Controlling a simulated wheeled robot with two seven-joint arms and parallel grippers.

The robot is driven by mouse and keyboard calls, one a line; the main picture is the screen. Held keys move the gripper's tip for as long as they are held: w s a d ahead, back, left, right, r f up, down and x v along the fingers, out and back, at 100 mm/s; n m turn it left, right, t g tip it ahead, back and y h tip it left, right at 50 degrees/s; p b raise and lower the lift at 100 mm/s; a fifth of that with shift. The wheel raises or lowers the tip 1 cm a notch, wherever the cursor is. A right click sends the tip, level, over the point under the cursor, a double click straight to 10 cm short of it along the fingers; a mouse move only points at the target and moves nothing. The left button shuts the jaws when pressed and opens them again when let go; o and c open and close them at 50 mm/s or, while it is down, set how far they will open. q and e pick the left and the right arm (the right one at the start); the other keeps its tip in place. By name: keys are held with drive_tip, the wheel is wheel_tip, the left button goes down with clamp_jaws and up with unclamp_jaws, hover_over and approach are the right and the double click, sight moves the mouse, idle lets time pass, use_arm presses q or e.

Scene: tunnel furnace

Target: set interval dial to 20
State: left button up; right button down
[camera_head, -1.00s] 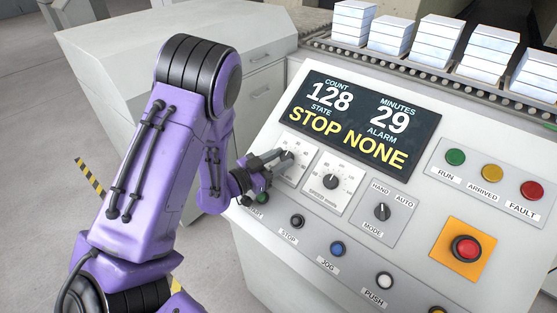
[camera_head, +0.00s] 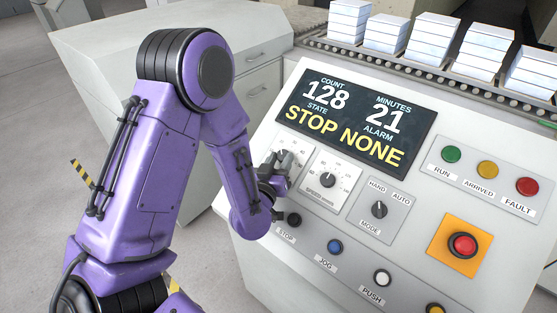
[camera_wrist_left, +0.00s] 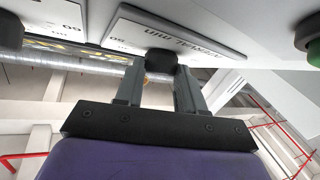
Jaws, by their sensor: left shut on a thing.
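The interval dial (camera_head: 297,148) is the left one of two white dial plates on the sloped console; my gripper hides part of it in the head view. My left gripper (camera_head: 272,168) is shut on its black knob, which shows between the two fingers in the left wrist view (camera_wrist_left: 161,62). The plate lettered "INTERVAL MIN" (camera_wrist_left: 190,45) lies behind the knob there. The display (camera_head: 355,122) reads COUNT 128, MINUTES 21, STATE STOP, ALARM NONE. My right gripper does not show.
The speed dial (camera_head: 327,181) sits just right of the interval dial, then the mode switch (camera_head: 379,209). Below are the stop button (camera_head: 293,219), jog button (camera_head: 334,246) and push button (camera_head: 382,278). A red button on an orange plate (camera_head: 455,262) is at the right.

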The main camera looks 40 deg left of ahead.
use_arm(q)
drive_tip(key=shift+n+y, duration=0.4)
drive_tip(key=shift+n, duration=0.1)
drive_tip(key=o, duration=1)
drive_tip(key=shift+o, duration=0.2)
